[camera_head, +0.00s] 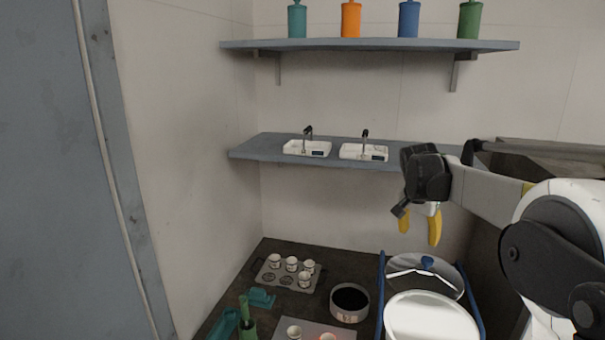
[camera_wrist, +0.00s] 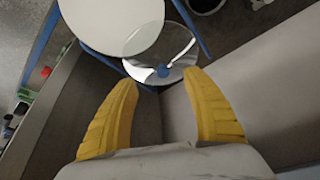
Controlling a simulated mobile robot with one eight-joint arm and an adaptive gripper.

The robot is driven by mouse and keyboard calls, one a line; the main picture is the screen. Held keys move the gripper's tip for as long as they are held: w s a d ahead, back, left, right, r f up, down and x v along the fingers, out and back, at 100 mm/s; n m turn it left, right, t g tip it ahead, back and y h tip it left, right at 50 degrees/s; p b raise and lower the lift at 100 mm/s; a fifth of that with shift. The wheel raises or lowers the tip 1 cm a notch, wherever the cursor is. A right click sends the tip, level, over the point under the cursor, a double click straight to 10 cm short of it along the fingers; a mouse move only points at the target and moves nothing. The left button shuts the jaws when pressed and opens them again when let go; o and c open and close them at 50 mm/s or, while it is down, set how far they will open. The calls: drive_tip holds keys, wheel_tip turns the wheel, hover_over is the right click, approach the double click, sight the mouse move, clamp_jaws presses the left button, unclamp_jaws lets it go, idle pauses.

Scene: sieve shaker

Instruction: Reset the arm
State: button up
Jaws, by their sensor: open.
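My gripper (camera_head: 419,227) has two yellow fingers and hangs on my arm at the right of the head view. The fingers point down, spread apart with nothing between them. In the wrist view my gripper (camera_wrist: 160,115) also shows open and empty. Below it in the head view stands a blue-framed sieve shaker (camera_head: 382,290) with a clear round lid (camera_head: 425,272) with a blue knob and a white round disc (camera_head: 430,318). The gripper is above the shaker and apart from it.
A dark bench holds a tray of white cups (camera_head: 290,270), a round sieve pan (camera_head: 349,302) and teal holders (camera_head: 228,322). A wall shelf (camera_head: 360,150) carries two white scales. A higher shelf (camera_head: 370,44) holds several coloured bottles. Free air surrounds my gripper.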

drive_tip(key=s+a+f+n+t+y+b, duration=0.1)
drive_tip(key=s+a+n+b, duration=0.2)
drive_tip(key=s, duration=0.7)
drive_tip(key=s+a+n+t+b, duration=0.1)
drive_tip(key=s+a+n+b, duration=0.1)
drive_tip(key=s+a, duration=0.6)
drive_tip(key=s+a+f+n+t+y+b, duration=0.1)
drive_tip(key=s+f+n, duration=0.1)
drive_tip(key=s+f, duration=0.3)
drive_tip(key=s+a+f+n+y+b, duration=0.1)
drive_tip(key=s+f, duration=0.5)
drive_tip(key=s, duration=0.6)
drive_tip(key=shift+s+a+f+n+t+b, duration=0.15)
drive_tip(key=shift+a+f+n+t+b, duration=0.15)
drive_tip(key=shift+n+t+b, duration=0.15)
